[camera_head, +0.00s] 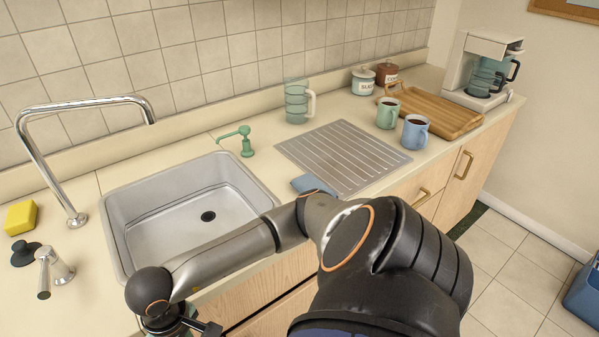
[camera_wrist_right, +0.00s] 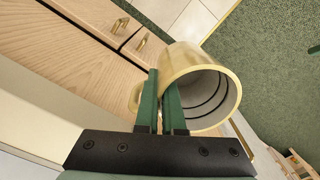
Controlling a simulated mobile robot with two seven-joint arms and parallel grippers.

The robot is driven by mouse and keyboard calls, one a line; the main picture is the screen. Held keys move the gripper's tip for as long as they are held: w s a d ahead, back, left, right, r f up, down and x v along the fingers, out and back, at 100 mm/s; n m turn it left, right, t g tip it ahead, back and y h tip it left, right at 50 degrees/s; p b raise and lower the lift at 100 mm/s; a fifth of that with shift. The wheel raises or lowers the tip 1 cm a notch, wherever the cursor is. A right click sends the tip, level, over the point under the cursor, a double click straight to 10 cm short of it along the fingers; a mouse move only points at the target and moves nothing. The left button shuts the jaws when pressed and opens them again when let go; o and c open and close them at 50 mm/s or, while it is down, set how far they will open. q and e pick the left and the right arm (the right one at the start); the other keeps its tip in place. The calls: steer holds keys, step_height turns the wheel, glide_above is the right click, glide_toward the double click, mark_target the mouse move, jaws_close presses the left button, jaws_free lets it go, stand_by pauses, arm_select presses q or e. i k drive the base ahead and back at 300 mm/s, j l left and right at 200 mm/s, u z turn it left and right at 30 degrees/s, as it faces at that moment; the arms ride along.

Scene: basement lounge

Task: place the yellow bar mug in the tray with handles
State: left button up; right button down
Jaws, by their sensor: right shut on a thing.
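The yellow mug (camera_wrist_right: 188,56) shows in the right wrist view, tilted with its open mouth and pale inside facing right. My right gripper's green fingers (camera_wrist_right: 160,88) are shut on its handle, which is mostly hidden behind them. It is held beside the wooden cabinet fronts, with floor behind it. In the head view my right gripper (camera_head: 188,327) is cut off at the bottom edge, left of centre, and the mug does not show. The wooden tray with handles (camera_head: 437,110) lies on the counter at the back right, empty. My left gripper is not in view.
A green mug (camera_head: 388,113) and a blue mug (camera_head: 415,133) stand at the tray's near left side. The coffee maker (camera_head: 483,70) and canisters (camera_head: 363,81) are behind it. The drainboard (camera_head: 342,157), sink (camera_head: 190,215) and tall faucet (camera_head: 75,160) are further left.

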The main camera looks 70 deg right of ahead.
mark_target(432, 114)
steer(key=k+l+z, duration=0.15)
steer(key=l, duration=0.2)
steer(key=k+l+z, duration=0.1)
steer(key=l, duration=0.2)
steer(key=k+l+z, duration=0.15)
steer(key=l, duration=0.25)
steer(key=k+l+z, duration=0.1)
steer(key=l, duration=0.25)
steer(key=k+l, duration=0.15)
steer(key=l, duration=0.3)
steer(key=k+l, duration=0.1)
steer(key=l, duration=0.35)
steer(key=k+l, duration=0.15)
steer(key=l, duration=0.3)
steer(key=k+l+z, duration=0.1)
steer(key=l, duration=0.35)
steer(key=k+l, duration=0.15)
steer(key=l, duration=0.3)
